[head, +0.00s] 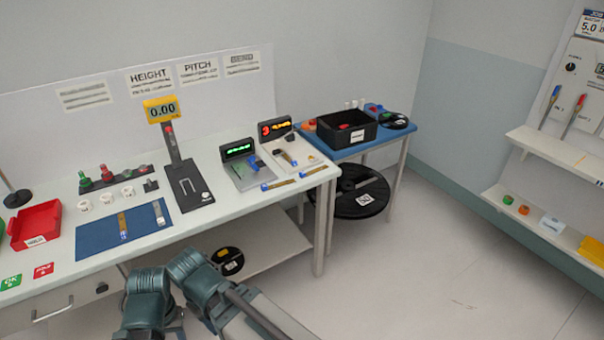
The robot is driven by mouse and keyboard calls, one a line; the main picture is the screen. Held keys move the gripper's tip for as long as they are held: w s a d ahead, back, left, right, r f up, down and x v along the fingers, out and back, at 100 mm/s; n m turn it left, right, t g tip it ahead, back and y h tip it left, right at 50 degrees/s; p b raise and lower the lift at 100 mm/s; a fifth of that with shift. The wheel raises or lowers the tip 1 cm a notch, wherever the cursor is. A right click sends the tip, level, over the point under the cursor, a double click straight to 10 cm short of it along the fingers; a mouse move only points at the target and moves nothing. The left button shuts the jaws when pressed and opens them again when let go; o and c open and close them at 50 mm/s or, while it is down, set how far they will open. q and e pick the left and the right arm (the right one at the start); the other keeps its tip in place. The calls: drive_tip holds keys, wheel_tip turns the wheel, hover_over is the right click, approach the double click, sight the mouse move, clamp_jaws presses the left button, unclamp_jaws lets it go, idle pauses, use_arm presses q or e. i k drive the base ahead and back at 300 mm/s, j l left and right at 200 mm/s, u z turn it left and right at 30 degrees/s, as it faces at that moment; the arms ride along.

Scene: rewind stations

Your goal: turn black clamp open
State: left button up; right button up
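No part is clearly recognisable as the black clamp at this size. A small dark knob-like part (290,138) sits on the white device (300,155) at the table's right end. A small dark grey block (150,186) stands behind the blue mat (100,236). A blue part (252,163) stands up on the grey device (246,175) with the green display. Links of my arms show at the bottom, below the table's front edge. Neither gripper can be seen.
A black gauge stand (187,186) reading 0.00 stands mid-table. A red bin (35,226) is at left. A blue side table (370,138) holds a black crate (346,137). A large black reel (362,198) is beneath it. The floor (420,270) to the right is clear.

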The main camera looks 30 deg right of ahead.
sight(276, 152)
drive_tip(key=i+l+z, duration=0.55)
drive_tip(key=i, duration=0.4)
drive_tip(key=i+l+z, duration=0.3)
drive_tip(key=i, duration=0.2)
drive_tip(key=i+z, duration=0.3)
drive_tip(key=i, duration=0.2)
